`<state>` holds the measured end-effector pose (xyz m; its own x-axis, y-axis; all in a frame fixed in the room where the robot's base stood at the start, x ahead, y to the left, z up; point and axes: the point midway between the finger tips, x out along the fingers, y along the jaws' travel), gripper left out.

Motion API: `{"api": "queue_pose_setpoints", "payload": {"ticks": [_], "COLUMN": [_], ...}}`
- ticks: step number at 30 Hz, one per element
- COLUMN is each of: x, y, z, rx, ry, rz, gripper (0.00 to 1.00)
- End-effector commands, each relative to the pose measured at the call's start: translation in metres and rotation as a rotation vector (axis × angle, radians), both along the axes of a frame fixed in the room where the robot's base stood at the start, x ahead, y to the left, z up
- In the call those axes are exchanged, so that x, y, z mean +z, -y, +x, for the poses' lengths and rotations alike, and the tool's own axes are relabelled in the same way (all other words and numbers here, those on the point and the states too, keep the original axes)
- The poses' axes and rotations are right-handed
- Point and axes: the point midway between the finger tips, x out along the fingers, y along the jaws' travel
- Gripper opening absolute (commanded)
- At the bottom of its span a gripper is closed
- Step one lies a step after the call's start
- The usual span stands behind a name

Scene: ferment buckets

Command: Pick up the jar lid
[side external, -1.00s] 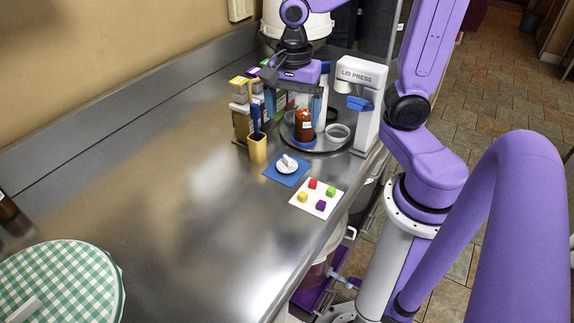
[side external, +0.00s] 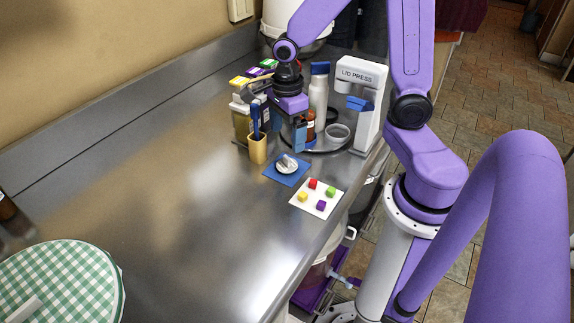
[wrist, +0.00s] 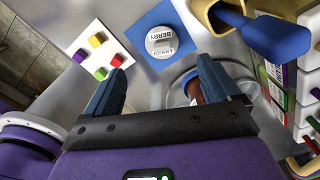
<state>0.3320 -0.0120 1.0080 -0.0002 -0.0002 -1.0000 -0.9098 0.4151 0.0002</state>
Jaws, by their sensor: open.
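The jar lid (side external: 287,166) is a small white disc with a raised knob or handle, lying on a blue square mat (side external: 271,173) on the steel counter. In the wrist view the lid (wrist: 161,41) has printed lettering, partly reading BERRY, and the mat (wrist: 147,23) shows around it. My gripper (side external: 284,138) is above the counter just behind the mat. In the wrist view its blue fingers (wrist: 160,68) are apart and empty, with the lid ahead of the gap between them. A reddish-brown jar (side external: 311,128) stands behind the gripper, partly hidden.
A white card (side external: 306,208) with coloured cubes lies in front of the mat. The lid press (side external: 369,115) and a round tray (side external: 325,148) are behind. The counter's left middle is clear.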

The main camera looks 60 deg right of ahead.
Motion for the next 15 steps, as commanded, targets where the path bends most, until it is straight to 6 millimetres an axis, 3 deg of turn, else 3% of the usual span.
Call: {"api": "queue_pose_setpoints", "payload": {"ticks": [6, 15], "x": [-0.027, -0.04], "y": [0.001, 0.001], "z": [-0.001, 0.0], "rx": [0.0, 0.001], "ry": [-0.003, -0.001], "rz": [-0.001, 0.0], "gripper": [0.89, 0.89]}}
